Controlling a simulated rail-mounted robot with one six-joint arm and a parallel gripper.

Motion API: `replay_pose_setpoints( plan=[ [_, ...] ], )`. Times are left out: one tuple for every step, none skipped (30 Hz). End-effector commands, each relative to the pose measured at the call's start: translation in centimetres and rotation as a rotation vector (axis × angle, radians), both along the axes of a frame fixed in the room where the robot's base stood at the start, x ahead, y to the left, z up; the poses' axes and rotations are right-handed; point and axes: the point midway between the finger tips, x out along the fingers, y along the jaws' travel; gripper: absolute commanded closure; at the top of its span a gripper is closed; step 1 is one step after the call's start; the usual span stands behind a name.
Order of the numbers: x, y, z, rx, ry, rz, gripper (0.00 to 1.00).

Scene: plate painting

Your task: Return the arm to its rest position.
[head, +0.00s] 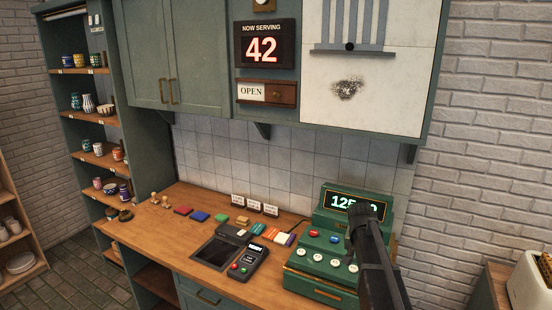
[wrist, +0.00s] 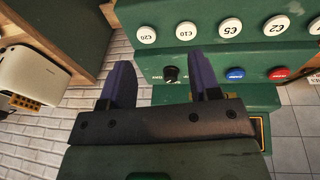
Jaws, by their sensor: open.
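My arm (head: 378,265) rises at the lower right of the head view, in front of the green cash register (head: 325,262), and covers part of its right side and display. In the wrist view my gripper (wrist: 163,82) shows two dark purple fingers held apart with nothing between them. The register (wrist: 215,55) lies beyond the fingers, with white round price keys (wrist: 230,30), a blue button (wrist: 235,74), a red button (wrist: 279,73) and a black knob (wrist: 171,74). I cannot tell the exact gap between fingertips and register.
A card terminal (head: 243,263) and a dark tray (head: 214,252) lie on the wooden counter (head: 185,247), with coloured blocks and stamps behind. Green cabinets (head: 190,50) hang above. A cup shelf (head: 92,105) stands left. A white appliance (head: 530,280) is at right.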

Motion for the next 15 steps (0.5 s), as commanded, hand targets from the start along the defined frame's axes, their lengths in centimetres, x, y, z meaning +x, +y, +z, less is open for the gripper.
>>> replay_pose_setpoints(
  plan=[
    [-5.8, 2.9, -3.1, 0.03, 0.04, 0.106, 0.43],
    [-8.3, 4.4, -4.2, 0.05, 0.064, 0.173, 0.43],
    [-11.6, 6.4, -5.6, 0.076, 0.09, 0.256, 0.43],
    [-14.0, 7.7, -6.6, 0.096, 0.107, 0.314, 0.43],
    [-16.2, 9.0, -7.7, 0.112, 0.121, 0.364, 0.43],
    [-18.9, 10.5, -8.9, 0.133, 0.135, 0.42, 0.43],
    [-20.6, 11.4, -9.7, 0.145, 0.143, 0.455, 0.43],
    [-22.1, 12.3, -10.6, 0.156, 0.147, 0.474, 0.43],
    [-23.7, 13.2, -11.6, 0.164, 0.151, 0.494, 0.43],
    [-24.6, 13.7, -12.2, 0.168, 0.151, 0.504, 0.43],
    [-25.1, 14.2, -12.8, 0.168, 0.151, 0.514, 0.43],
    [-25.0, 14.6, -13.2, 0.166, 0.151, 0.524, 0.43],
    [-24.8, 14.8, -13.2, 0.166, 0.152, 0.528, 0.43],
    [-24.6, 14.9, -13.1, 0.166, 0.152, 0.53, 0.43],
    [-24.6, 14.9, -12.9, 0.165, 0.152, 0.531, 0.43]
  ],
)
